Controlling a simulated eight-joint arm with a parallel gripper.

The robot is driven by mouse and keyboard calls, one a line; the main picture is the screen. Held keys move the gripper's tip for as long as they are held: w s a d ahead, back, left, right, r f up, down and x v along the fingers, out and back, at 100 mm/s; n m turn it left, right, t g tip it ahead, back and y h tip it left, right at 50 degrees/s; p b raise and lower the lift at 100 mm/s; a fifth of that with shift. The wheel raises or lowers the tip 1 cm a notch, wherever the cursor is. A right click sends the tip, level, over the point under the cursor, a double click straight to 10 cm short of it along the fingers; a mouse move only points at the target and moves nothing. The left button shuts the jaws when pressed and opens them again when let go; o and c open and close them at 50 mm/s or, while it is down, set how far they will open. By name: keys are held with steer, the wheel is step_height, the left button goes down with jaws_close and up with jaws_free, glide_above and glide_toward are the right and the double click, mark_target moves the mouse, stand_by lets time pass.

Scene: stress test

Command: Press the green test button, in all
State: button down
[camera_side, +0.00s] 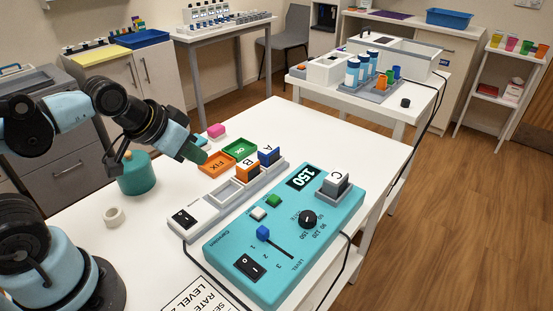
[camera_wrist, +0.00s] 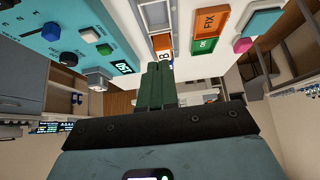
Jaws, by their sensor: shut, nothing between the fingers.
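In the wrist view the green button (camera_wrist: 104,49) shows at upper left, left of my fingers. My gripper (camera_side: 197,156) is shut and empty. It is above the table beyond the panel's left end, close to the orange FIX tray (camera_side: 215,166), and apart from the button. In the wrist view my gripper's fingers (camera_wrist: 158,82) are together and point up the picture. The panel display (camera_side: 304,176) reads 150.
A grey rack (camera_side: 208,212) with blocks B (camera_side: 247,171) and A (camera_side: 268,157) stands behind the panel. A green OK tray (camera_side: 239,149) and pink block (camera_side: 216,130) lie nearby.

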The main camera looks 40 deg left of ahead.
mark_target(270, 200)
steer(key=w+d+r+m+t+h, duration=0.1)
steer(key=w+d+r+m+h, duration=0.1)
steer(key=w+d+m, duration=0.6)
steer(key=shift+d+m+h, duration=0.9)
steer(key=shift+d+m, duration=0.85)
steer(key=shift+m, duration=1.25)
steer(key=shift+f, duration=4.35)
steer(key=shift+f, duration=0.15)
steer(key=shift+f, duration=0.3)
steer(key=shift+f, duration=0.45)
steer(key=shift+r, duration=0.9)
